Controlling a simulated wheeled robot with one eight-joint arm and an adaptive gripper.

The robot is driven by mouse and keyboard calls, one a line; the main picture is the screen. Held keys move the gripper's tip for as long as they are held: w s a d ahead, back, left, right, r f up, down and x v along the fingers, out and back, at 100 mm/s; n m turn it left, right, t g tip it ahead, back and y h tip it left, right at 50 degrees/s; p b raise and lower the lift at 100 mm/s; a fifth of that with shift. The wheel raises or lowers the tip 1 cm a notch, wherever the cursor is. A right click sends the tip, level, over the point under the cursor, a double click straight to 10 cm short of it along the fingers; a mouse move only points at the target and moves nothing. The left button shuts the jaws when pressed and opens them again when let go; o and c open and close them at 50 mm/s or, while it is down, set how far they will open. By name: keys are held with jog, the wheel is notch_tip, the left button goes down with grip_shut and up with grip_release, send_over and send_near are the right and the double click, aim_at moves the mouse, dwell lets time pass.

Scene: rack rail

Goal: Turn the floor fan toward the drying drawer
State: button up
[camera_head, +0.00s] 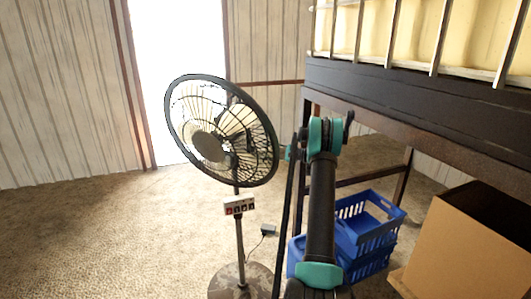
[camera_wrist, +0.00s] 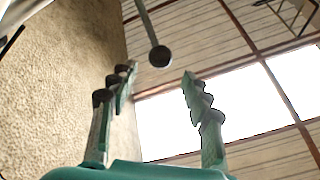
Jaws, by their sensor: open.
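The floor fan (camera_head: 238,138) stands left of centre in the head view, with a round dark cage and a pale hub. Its pole has a small control box (camera_head: 238,206) and runs down to a round base (camera_head: 240,281). My gripper (camera_wrist: 158,72) is open in the wrist view, with its two teal fingers apart. A dark ball on a thin rod (camera_wrist: 160,56) shows between and just beyond the fingertips; I see no contact. In the head view, my arm hides most of the gripper beside the cage's right edge. I cannot tell which part is the drying drawer.
A dark-framed rack (camera_head: 400,95) with metal bars and cream panels fills the upper right. Blue baskets (camera_head: 365,225) and an open cardboard box (camera_head: 465,250) stand below it. A bright doorway (camera_head: 180,50) is behind the fan. The carpet (camera_head: 100,235) on the left is clear.

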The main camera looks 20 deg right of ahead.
jog(key=shift+c, duration=1.2)
jog(key=shift+s+d+f+m, duration=0.2)
jog(key=shift+s+f+m, duration=0.1)
jog(key=shift+m, duration=0.2)
jog(key=shift+c, duration=1.2)
jog(key=s+m+t, duration=0.1)
jog(key=m, duration=0.1)
jog(key=s+d+f+m+t+h, duration=0.1)
jog(key=s+m, duration=0.1)
jog(key=m, duration=0.1)
jog(key=s+d+f+m+t, duration=0.1)
jog(key=s+m+t, duration=0.1)
jog(key=shift+d+f+m, duration=0.15)
jog(key=shift+f+m, duration=0.05)
jog(key=shift+m, duration=0.1)
grip_shut()
jog(key=s+d+m+t+h, duration=0.1)
jog(key=s+m+t+h, duration=0.15)
jog(key=s+m, duration=0.35)
jog(key=w+a+r+m, duration=0.1)
jog(key=w+a+r, duration=0.1)
jog(key=w+a, duration=0.5)
jog(key=w, duration=0.4)
jog(key=shift+w+a, duration=0.3)
jog(key=shift+a, duration=0.1)
jog(key=shift+w+t, duration=0.1)
jog(key=shift+t, duration=0.15)
